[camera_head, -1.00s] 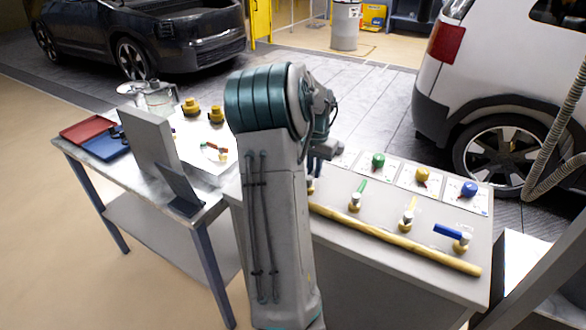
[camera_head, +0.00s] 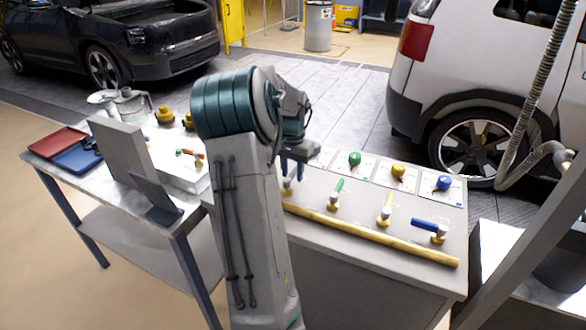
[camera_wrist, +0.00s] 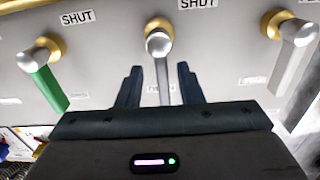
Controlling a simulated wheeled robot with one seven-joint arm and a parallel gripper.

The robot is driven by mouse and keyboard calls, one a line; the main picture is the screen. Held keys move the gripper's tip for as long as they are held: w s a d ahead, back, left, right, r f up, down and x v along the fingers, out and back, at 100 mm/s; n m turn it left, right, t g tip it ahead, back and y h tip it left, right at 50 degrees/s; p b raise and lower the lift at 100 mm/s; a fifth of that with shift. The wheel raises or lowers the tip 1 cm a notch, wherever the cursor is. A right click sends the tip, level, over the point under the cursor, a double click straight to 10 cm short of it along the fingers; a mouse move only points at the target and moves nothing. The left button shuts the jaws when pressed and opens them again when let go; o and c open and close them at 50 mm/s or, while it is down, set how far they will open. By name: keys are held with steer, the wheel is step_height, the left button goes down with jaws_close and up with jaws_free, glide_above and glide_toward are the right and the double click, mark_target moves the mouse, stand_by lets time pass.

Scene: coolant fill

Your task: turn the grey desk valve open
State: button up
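A valve with a grey lever (camera_wrist: 162,75) on a brass base is at the middle of the wrist view. Its lever points toward my gripper and lies between the two fingers. My gripper (camera_wrist: 159,82) is open, with a visible gap on each side of the lever. In the head view, my gripper (camera_head: 298,160) is low over the left end of the valve row, and the valve below it (camera_head: 287,188) is partly hidden. A green-levered valve (camera_wrist: 48,75) stands to the left in the wrist view, and a pale-levered valve (camera_wrist: 292,62) to the right. "SHUT" labels lie near the bases.
Yellow (camera_head: 386,212) and blue (camera_head: 432,226) valves continue the row on the grey desk (camera_head: 360,200). A yellow bar (camera_head: 370,236) runs along the desk's near edge. Coloured knobs on cards (camera_head: 398,171) stand behind. A side table (camera_head: 110,215) with trays is at left.

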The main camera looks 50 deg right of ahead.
mark_target(292, 173)
step_height(292, 173, up, 14)
stand_by(0.5)
steer(key=shift+f, duration=0.1)
